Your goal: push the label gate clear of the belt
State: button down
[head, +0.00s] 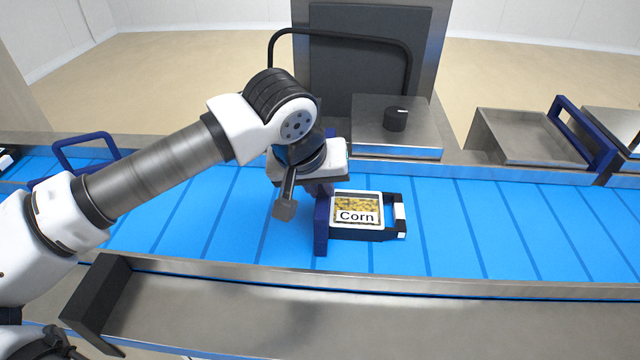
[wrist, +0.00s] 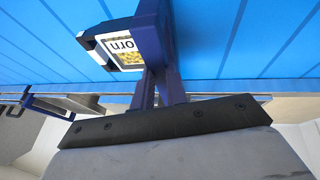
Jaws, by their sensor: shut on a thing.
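A navy blue gate (head: 321,228) stands upright over the blue belt, close against the left end of a black tray with a "Corn" label (head: 357,212). In the wrist view the gate (wrist: 170,84) reaches from the hand toward the tray's label (wrist: 126,50). My gripper (head: 318,188) is at the gate's upper part and is shut on it. The fingertips are mostly hidden by the hand and the gate. Whether the gate touches the tray I cannot tell.
Other blue frames stand at the left (head: 85,155) and the right (head: 583,132) of the belt (head: 490,225). A metal box with a black knob (head: 396,119) stands behind the tray. A steel rail (head: 400,288) runs along the front. The belt right of the tray is clear.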

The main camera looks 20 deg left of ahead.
jog(key=shift+w+a+b, duration=0.1)
jog(key=shift+w+b, duration=0.2)
jog(key=shift+w, duration=0.2)
jog(key=w+a, duration=0.2)
jog(key=w, duration=1)
jog(key=w+a, duration=0.2)
jog(key=w, duration=0.9)
jog(key=shift+w+a+r, duration=0.15)
jog(key=shift+w+a, duration=0.25)
jog(key=c, duration=1.7)
grip_release()
jog(key=shift+w, duration=0.1)
jog(key=o, duration=0.3)
jog(key=shift+w, duration=0.1)
jog(key=b+v, duration=0.2)
jog(key=v, duration=1.1)
jog(key=shift+s+r, duration=0.3)
